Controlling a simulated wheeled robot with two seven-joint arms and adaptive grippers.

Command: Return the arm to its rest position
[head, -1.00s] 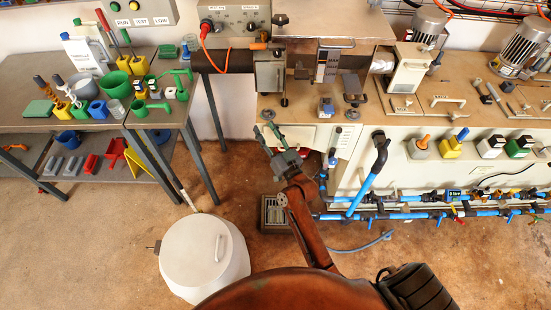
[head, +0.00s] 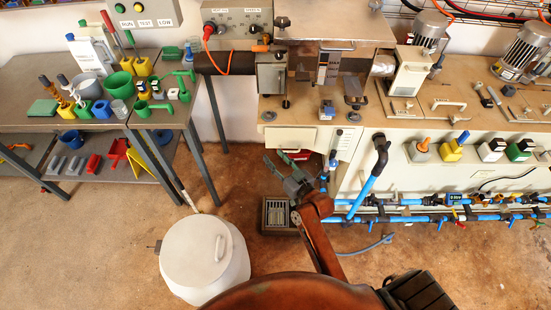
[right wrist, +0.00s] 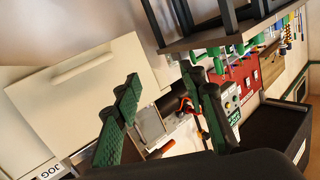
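My right gripper (head: 279,160) is in the middle of the head view, in front of the machine bench and above the floor. Its fingers point away from me, toward the bench front. In the right wrist view (right wrist: 168,105) its two green fingers stand well apart with nothing held between them. My brown right arm reaches up to it from the bottom of the head view. My left gripper is not seen.
The machine bench (head: 405,145) is just beyond the right gripper, with blue pipes (head: 425,218) along its lower front. A white lidded bin (head: 205,275) stands at lower left. A grey table (head: 25,118) with tools and cups stands at left.

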